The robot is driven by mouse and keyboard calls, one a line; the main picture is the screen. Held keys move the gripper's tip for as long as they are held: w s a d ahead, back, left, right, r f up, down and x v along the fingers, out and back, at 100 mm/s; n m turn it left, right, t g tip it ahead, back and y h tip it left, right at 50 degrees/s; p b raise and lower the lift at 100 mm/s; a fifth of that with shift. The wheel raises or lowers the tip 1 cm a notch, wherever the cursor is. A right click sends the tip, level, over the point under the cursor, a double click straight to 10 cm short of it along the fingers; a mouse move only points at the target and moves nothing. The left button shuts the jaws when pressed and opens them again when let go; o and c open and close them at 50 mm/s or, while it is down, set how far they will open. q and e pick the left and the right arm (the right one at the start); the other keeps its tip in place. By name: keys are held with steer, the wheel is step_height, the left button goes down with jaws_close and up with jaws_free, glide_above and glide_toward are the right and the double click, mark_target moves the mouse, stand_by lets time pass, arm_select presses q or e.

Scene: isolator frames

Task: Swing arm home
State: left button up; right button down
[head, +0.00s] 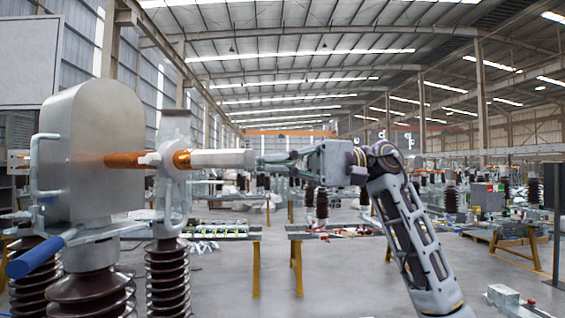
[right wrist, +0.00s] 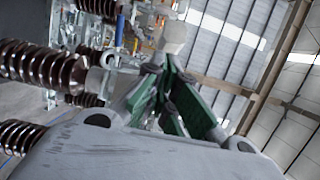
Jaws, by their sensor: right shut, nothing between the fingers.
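In the head view a grey rounded metal housing (head: 92,140) stands at the left on brown ribbed insulators (head: 168,275). A copper-coloured rod (head: 124,160) joins it to a light metal clamp. From the clamp a pale hexagonal bar (head: 222,158) points right, level. My right gripper (head: 262,159) is at the bar's free end, in line with it; whether they touch is unclear. In the right wrist view the shut green-padded fingers (right wrist: 163,68) lie just below the bar's pale end (right wrist: 173,36), with nothing held. My left gripper is out of view.
A blue-handled lever (head: 40,253) sticks out at the lower left of the housing. Workbenches with yellow legs (head: 256,268) and more insulators (head: 321,205) stand behind.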

steer(key=shift+s+a, duration=0.35)
steer(key=shift+s, duration=0.15)
steer(key=shift+s, duration=0.15)
